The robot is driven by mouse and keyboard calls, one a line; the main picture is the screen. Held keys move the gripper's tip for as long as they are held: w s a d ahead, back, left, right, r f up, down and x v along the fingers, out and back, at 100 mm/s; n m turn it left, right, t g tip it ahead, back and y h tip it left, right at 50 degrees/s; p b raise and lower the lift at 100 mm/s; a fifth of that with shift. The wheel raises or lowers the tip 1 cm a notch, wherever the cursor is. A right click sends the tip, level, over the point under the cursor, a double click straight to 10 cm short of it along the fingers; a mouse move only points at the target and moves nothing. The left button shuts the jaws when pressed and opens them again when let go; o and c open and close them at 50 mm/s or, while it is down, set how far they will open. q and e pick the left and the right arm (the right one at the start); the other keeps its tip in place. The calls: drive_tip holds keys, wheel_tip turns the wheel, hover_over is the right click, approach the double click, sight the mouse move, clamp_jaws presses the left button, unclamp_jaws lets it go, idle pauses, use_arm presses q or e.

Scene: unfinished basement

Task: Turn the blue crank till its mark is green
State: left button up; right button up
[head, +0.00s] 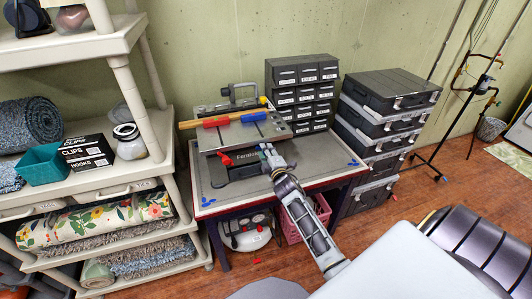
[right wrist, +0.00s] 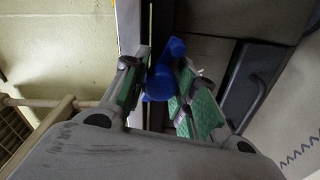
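A flat grey machine (head: 240,133) sits on the worktable (head: 325,174). My right gripper (head: 267,154) reaches to its front edge. In the right wrist view, the blue crank's grip (right wrist: 160,82) lies between the two green-padded fingers of my right gripper (right wrist: 162,82). In the head view the gripper covers the crank. I cannot make out the mark or its colour in either view. My left gripper is not in view.
The machine has a red handle (head: 216,122), a blue handle (head: 253,117) and a red knob (head: 226,159). Black drawer units (head: 302,95) stand behind it, and stacked black cases (head: 385,115) to the right. A cream shelf (head: 75,45) stands close on the left.

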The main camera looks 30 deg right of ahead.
drive_tip(key=o, duration=0.4)
drive_tip(key=shift+c, duration=0.2)
drive_tip(key=shift+s, duration=0.1)
drive_tip(key=v, duration=1.1)
drive_tip(key=shift+s, duration=0.4)
drive_tip(key=shift+a, duration=0.1)
